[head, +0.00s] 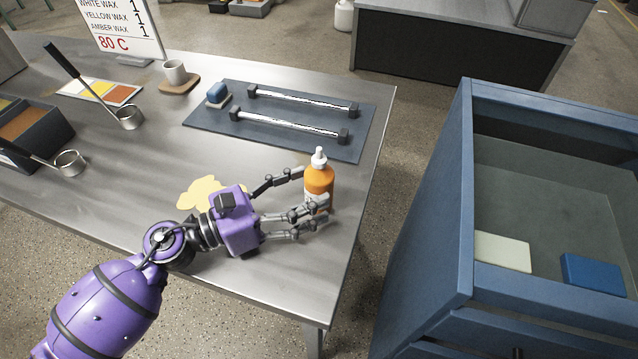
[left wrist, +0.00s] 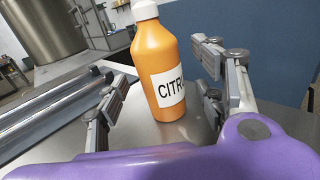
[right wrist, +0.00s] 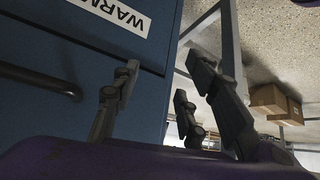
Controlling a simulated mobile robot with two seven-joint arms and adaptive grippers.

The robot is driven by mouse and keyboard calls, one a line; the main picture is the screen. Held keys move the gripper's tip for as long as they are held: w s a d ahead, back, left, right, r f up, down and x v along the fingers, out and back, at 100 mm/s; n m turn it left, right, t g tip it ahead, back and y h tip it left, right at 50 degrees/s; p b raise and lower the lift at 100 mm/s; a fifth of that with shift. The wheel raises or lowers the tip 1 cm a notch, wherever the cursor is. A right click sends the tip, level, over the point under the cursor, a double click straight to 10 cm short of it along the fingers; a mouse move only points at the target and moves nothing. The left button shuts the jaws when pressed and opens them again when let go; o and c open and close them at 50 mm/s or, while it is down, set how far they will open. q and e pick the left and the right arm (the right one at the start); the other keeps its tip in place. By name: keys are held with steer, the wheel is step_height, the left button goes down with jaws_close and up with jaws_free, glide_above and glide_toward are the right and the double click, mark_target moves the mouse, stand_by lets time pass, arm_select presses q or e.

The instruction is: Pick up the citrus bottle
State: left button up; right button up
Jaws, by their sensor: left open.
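The citrus bottle (head: 319,180) is orange with a white nozzle cap and stands upright near the right edge of the metal table. Its white label reading "CITR" shows in the left wrist view (left wrist: 170,86). My left gripper (head: 308,196) is open, with its fingers on either side of the bottle. In the left wrist view the bottle stands between the fingers (left wrist: 165,95), with a gap seen on the left side; whether the right fingers touch it I cannot tell. My right gripper (right wrist: 165,95) shows only in its own wrist view, fingers spread and empty, beside a blue cabinet.
A pale yellow puddle (head: 198,192) lies on the table (head: 130,200) left of the bottle. A dark mat (head: 285,128) with two bars lies behind it. An open blue drawer cabinet (head: 420,230) stands to the right, across a floor gap.

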mark_target(307, 178)
arm_select(q)
steer(key=x, duration=0.2)
steer(key=shift+w+d+r+p, duration=0.15)
steer(key=shift+w+d+p, duration=0.05)
steer(key=shift+d+p, duration=0.1)
steer(key=shift+w+d, duration=0.1)
steer(key=shift+d, duration=0.15)
steer(key=shift+c, duration=0.4)
steer(key=c, duration=1.5)
steer(key=shift+r, duration=0.45)
step_height(307, 178, up, 3)
steer(key=shift+f+p, duration=0.15)
steer(key=shift+p, duration=0.35)
steer(key=s+a+r, duration=0.1)
steer(key=s+r, duration=0.2)
steer(key=s, duration=0.1)
steer(key=s+a+r, duration=0.2)
steer(key=s+r, duration=0.1)
steer(key=s, duration=0.1)
steer(key=s+a+r, duration=0.2)
steer(key=s+r, duration=0.1)
steer(key=s, duration=0.2)
steer(key=shift+s+r, duration=0.1)
steer(key=shift+r, duration=0.05)
arm_select(e)
steer(key=shift+s+d+r, duration=0.1)
steer(key=shift+s+r, duration=0.05)
steer(key=shift+r, duration=0.35)
steer(key=shift+s+d+r, duration=0.1)
steer(key=shift+r, duration=0.35)
